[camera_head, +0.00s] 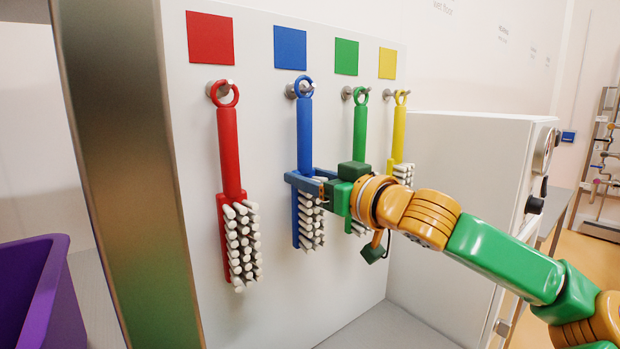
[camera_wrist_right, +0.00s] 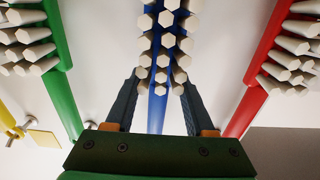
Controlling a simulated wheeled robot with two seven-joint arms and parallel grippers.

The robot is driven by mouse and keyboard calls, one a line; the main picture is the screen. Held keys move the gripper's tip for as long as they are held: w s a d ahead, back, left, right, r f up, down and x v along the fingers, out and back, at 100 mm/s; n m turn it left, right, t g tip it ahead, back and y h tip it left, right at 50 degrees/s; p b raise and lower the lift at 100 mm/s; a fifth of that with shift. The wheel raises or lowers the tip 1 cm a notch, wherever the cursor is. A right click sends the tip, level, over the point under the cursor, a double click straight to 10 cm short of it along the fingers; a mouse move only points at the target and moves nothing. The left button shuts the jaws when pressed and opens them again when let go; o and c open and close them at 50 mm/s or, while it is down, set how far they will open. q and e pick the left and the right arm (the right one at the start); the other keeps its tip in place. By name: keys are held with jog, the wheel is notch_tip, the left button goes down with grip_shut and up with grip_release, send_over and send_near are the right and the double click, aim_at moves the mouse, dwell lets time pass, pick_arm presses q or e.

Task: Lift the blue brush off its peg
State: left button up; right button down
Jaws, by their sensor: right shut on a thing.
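My right gripper (camera_head: 304,178) is shut on the blue brush, low on the handle where the white bristles begin. In the right wrist view its two fingers (camera_wrist_right: 160,85) lie on either side of the brush (camera_wrist_right: 157,112), by the bristles. The peg of the blue brush is out of the wrist view. My left gripper is not in view.
A red brush (camera_head: 229,150) hangs to the left; a green brush (camera_head: 360,125) and a yellow brush (camera_head: 399,130) hang close on the right, partly behind my right arm. A purple bin (camera_head: 62,290) stands at lower left. A white cabinet (camera_head: 450,150) stands right of the panel (camera_head: 270,270).

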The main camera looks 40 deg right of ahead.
aim_at(318, 180)
jog(key=shift+s+f+b, duration=0.1)
jog(key=shift+s+b, duration=0.2)
jog(key=s+b, duration=0.1)
jog(key=s, duration=0.1)
jog(key=s+b, duration=0.1)
jog(key=s, duration=0.1)
jog(key=s+a, duration=0.1)
jog(key=s, duration=0.2)
jog(key=shift+b, duration=0.4)
jog(key=shift+w, duration=0.1)
